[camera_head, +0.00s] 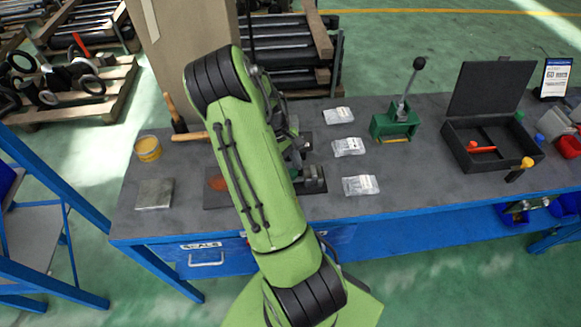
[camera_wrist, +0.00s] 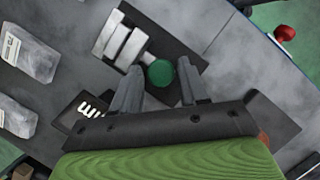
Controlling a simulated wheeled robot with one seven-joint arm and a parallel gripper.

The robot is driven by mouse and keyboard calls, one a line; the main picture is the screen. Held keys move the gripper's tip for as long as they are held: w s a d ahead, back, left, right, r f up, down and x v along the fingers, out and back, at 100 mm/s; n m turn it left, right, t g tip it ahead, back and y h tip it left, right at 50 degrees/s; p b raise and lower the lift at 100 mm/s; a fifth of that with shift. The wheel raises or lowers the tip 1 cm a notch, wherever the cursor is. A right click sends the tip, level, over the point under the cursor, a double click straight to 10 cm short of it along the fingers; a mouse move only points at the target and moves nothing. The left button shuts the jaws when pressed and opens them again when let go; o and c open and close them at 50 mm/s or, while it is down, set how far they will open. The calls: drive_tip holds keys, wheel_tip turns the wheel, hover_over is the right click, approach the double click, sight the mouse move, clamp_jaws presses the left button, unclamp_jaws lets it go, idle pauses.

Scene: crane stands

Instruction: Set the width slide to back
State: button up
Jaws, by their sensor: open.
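What seems to be the width slide shows in the wrist view as metal blocks (camera_wrist: 122,42) on a black plate, with a round green knob (camera_wrist: 160,73) at their near end. My gripper (camera_wrist: 158,80) is open, with one finger on each side of the knob in the picture. I cannot tell whether the fingers touch it or are still above it. In the head view, metal blocks (camera_head: 313,178) show just right of my green arm. My arm hides the knob and most of my gripper there.
Several clear packets (camera_head: 348,147) lie right of my arm. A green lever stand (camera_head: 395,122) and an open black box (camera_head: 490,145) stand farther right. A hammer (camera_head: 190,136), a yellow tin (camera_head: 148,149) and a metal plate (camera_head: 154,194) are on the left.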

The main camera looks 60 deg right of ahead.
clamp_jaws()
drive_tip(key=shift+w+a, duration=1.6)
drive_tip(key=shift+w, duration=0.25)
unclamp_jaws()
drive_tip(key=shift+w+a, duration=0.1)
drive_tip(key=p+v, duration=0.2)
drive_tip(key=v, duration=1.3)
drive_tip(key=shift+r, duration=0.4)
